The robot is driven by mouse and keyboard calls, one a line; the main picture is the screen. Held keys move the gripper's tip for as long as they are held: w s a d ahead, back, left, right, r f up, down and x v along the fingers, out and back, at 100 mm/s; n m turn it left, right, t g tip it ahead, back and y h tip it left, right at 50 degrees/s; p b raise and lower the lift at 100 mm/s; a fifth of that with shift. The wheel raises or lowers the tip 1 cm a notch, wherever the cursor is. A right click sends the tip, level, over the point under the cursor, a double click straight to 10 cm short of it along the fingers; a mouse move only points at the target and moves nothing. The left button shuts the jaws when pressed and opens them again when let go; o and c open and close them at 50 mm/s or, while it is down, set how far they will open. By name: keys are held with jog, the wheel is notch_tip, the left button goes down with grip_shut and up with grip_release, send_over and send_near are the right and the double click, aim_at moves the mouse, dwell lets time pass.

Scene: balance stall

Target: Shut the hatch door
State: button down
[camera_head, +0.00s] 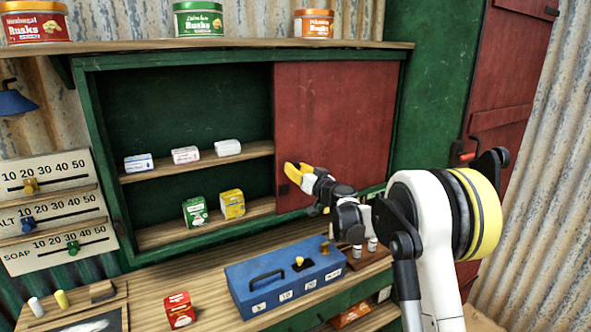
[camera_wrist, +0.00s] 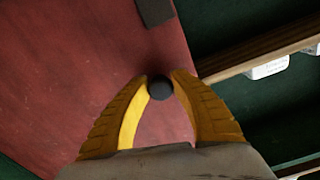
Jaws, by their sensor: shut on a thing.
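The hatch door (camera_head: 335,130) is a red panel covering the right part of the green-framed opening (camera_head: 95,120). The left part of the opening stands uncovered, with shelves showing. My gripper (camera_head: 291,172) is at the door's left edge. In the wrist view, its yellow fingers (camera_wrist: 160,85) are closed around a small round black knob (camera_wrist: 160,89) in front of the red door (camera_wrist: 70,70). The fingers hide the knob in the head view. A dark rectangular piece (camera_wrist: 155,10) sits on the door near its edge.
Small boxes stand on the shelves (camera_head: 255,149) inside the opening. A blue box with a handle (camera_head: 245,290) and a red packet (camera_head: 179,309) stand on the counter below. Tins (camera_head: 198,20) line the ledge above. A larger red door (camera_head: 505,90) is at right.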

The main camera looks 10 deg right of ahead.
jog(key=s+a, duration=0.5)
jog(key=a, duration=1)
jog(key=s+a, duration=0.4)
jog(key=a, duration=1.1)
jog(key=s+a, duration=0.5)
jog(key=a, duration=1)
jog(key=shift+s, duration=0.3)
jog(key=shift+r, duration=0.1)
jog(key=c, duration=1.3)
grip_release()
jog(key=shift+a, duration=0.1)
jog(key=shift+o, duration=1.2)
jog(key=shift+a, duration=0.1)
jog(key=v, duration=1.2)
